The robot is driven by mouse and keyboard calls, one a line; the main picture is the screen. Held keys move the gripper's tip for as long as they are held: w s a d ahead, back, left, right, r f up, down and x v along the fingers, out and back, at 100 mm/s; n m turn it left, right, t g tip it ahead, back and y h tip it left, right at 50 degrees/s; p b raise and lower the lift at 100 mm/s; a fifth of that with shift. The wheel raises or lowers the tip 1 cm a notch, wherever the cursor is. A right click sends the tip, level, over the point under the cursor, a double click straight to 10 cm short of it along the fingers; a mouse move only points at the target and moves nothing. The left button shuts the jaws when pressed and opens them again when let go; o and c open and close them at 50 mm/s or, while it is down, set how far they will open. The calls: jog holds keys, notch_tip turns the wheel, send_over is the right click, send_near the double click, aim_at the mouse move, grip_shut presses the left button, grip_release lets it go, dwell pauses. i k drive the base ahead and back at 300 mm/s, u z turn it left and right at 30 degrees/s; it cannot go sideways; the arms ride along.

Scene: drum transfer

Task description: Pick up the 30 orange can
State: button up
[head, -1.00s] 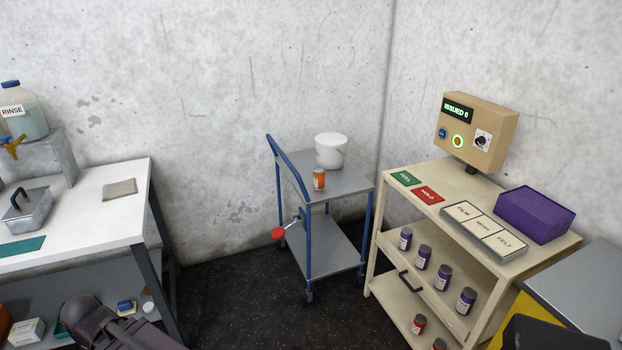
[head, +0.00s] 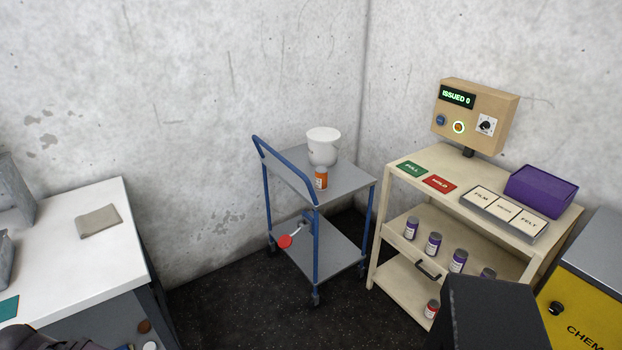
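The orange can (head: 321,179) stands upright on the top shelf of a blue-framed grey trolley (head: 348,181), near the shelf's front edge. It has a white label, too small to read for a number. Only a dark piece of my arm shows at the bottom left corner, well away from the can. My gripper's fingertips do not show.
A red-knobbed lever (head: 285,241) sticks out from the trolley's front. To the right, a cream cart (head: 408,193) carries a control box (head: 475,115), a purple box (head: 541,189) and several purple cans below. A white bench (head: 85,257) is at left. Dark floor (head: 230,310) lies open between.

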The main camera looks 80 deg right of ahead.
aim_at(321, 172)
jog(key=z, duration=0.05)
jog(key=i, duration=0.45)
jog(key=z, duration=0.75)
jog(key=k, duration=0.15)
jog(key=z, duration=2.55)
jog(key=i, duration=0.35)
jog(key=z, duration=0.2)
